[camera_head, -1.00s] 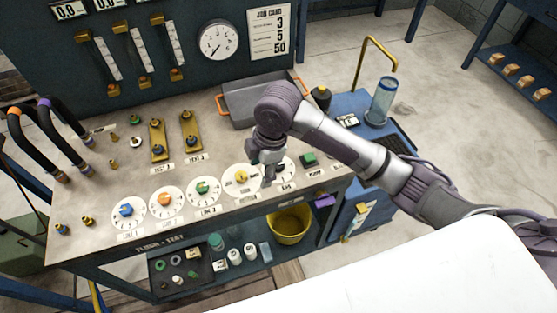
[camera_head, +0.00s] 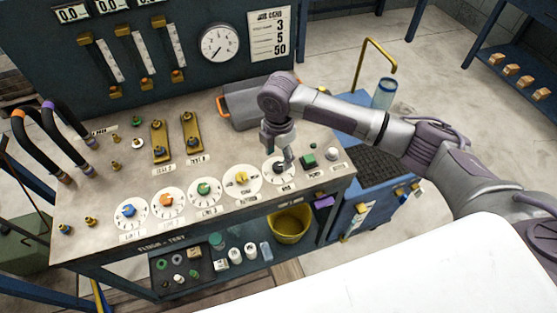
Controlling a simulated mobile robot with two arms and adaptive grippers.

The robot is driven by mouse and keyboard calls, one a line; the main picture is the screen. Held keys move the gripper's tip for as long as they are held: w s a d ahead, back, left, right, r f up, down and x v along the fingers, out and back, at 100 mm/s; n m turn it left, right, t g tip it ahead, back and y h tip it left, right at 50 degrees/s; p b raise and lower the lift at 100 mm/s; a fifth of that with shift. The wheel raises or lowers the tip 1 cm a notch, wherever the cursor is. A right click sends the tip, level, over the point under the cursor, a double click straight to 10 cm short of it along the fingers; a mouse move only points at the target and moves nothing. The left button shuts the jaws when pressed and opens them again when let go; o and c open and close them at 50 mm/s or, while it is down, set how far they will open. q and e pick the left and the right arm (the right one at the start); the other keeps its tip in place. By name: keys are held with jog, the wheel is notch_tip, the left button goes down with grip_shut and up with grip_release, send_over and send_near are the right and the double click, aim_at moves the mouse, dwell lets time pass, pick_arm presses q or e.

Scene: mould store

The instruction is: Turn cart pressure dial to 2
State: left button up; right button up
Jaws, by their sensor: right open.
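A row of round white dials with knobs lies along the front of the bench top. They have a blue knob (camera_head: 128,210), an orange knob (camera_head: 166,200), a green knob (camera_head: 204,188) and a yellow knob (camera_head: 241,178). The rightmost dial (camera_head: 272,177) is partly covered by my right gripper (camera_head: 286,162), which points down over it. Its knob is mostly hidden, and I cannot tell whether the fingers touch it. The gripper is open. The small labels are too blurred to read, so I cannot tell which dial is the cart pressure one. My left gripper is out of view.
A green button (camera_head: 307,160) sits close right of the gripper. A grey bin with orange handles (camera_head: 240,108) stands behind it. A round gauge (camera_head: 220,41) and a job card (camera_head: 269,35) hang on the back panel. A blue cart (camera_head: 352,210) stands right of the bench.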

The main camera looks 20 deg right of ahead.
aim_at(278, 165)
jog(key=shift+f, duration=1.85)
grip_shut()
jog(key=shift+r+m+p, duration=0.2)
jog(key=shift+m+p, duration=0.5)
jog(key=shift+p, duration=0.4)
jog(key=m+p, duration=0.5)
jog(key=m, duration=0.1)
jog(key=shift+p, duration=0.35)
jog(key=shift+f+m+p, duration=0.15)
jog(key=shift+m+p, duration=0.35)
jog(key=shift+m, duration=0.2)
